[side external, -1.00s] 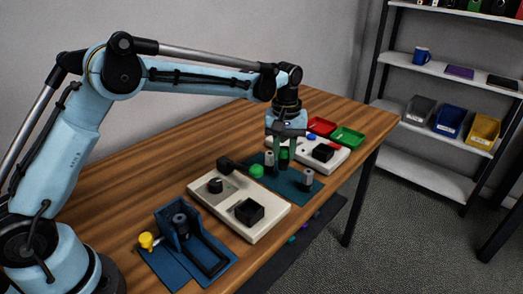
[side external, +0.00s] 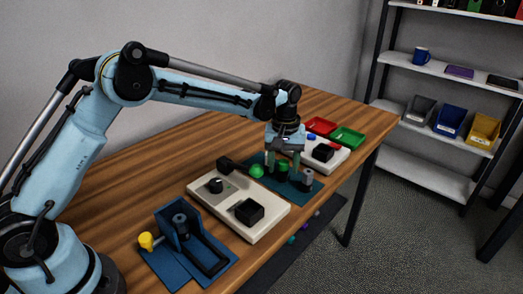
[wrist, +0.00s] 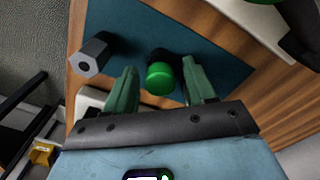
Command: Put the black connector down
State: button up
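A black connector (wrist: 157,58) with a green cap stands on the dark blue mat (wrist: 205,35). In the side view its green cap (side external: 283,165) shows between my fingers. My gripper (wrist: 160,75) is open around it, with one green finger on each side. A gap shows between the connector and both fingers in the wrist view. In the side view my gripper (side external: 283,162) is low over the mat (side external: 294,186). The connector's lower part is partly hidden by its cap and my fingers.
A grey hexagonal connector (wrist: 90,57) stands beside my gripper on the mat. A beige panel (side external: 205,197) with black parts lies in front. Behind are another light panel (side external: 336,159), a red tray (side external: 320,125) and a green tray (side external: 347,137). Bare wood lies at the left.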

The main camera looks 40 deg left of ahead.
aim_at(284, 162)
notch_tip(284, 162, up, 12)
jog(key=s+a+r+m+t, duration=0.2)
jog(key=s+r, duration=0.3)
jog(key=s, duration=0.1)
jog(key=s+a+f+m+t, duration=0.1)
jog(key=s+f+m+t, duration=0.1)
jog(key=s, duration=0.6)
jog(key=s+a+f+m+t, duration=0.2)
jog(key=s+f+m+t, duration=0.1)
jog(key=s, duration=0.5)
jog(key=shift+s+f, duration=0.25)
jog(key=shift+f, duration=0.25)
dwell(0.6)
